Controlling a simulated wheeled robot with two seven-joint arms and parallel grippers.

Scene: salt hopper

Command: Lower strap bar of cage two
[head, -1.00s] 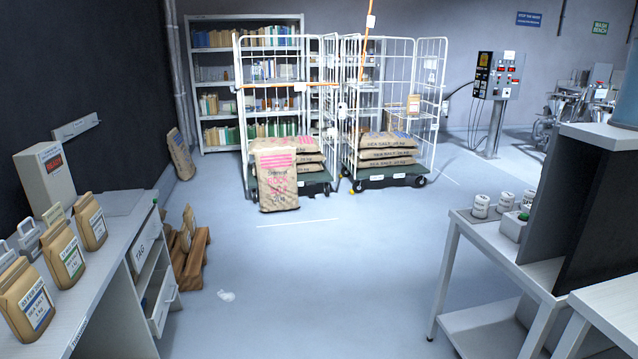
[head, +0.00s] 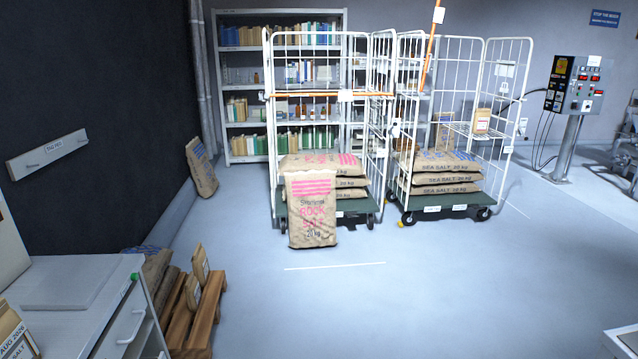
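Two white wire roll cages stand side by side ahead. The left cage (head: 270,150) has an orange strap bar (head: 300,94) lying level across its front, with a white tag. The right cage (head: 529,90) has an orange strap bar (head: 431,45) standing up and leaning slightly right, its top cut off by the frame. A white tag hangs on it. The right cage's front is open, with stacked sea salt sacks (head: 448,177) on its green base. I cannot read which cage is numbered two. Neither of my grippers is in view.
A rock salt sack (head: 312,212) stands on the floor against the left cage's front. A wooden stand (head: 196,310) and a bench with drawers (head: 125,320) are at left. A control box on a post (head: 570,145) is at right. The floor (head: 430,290) ahead is clear.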

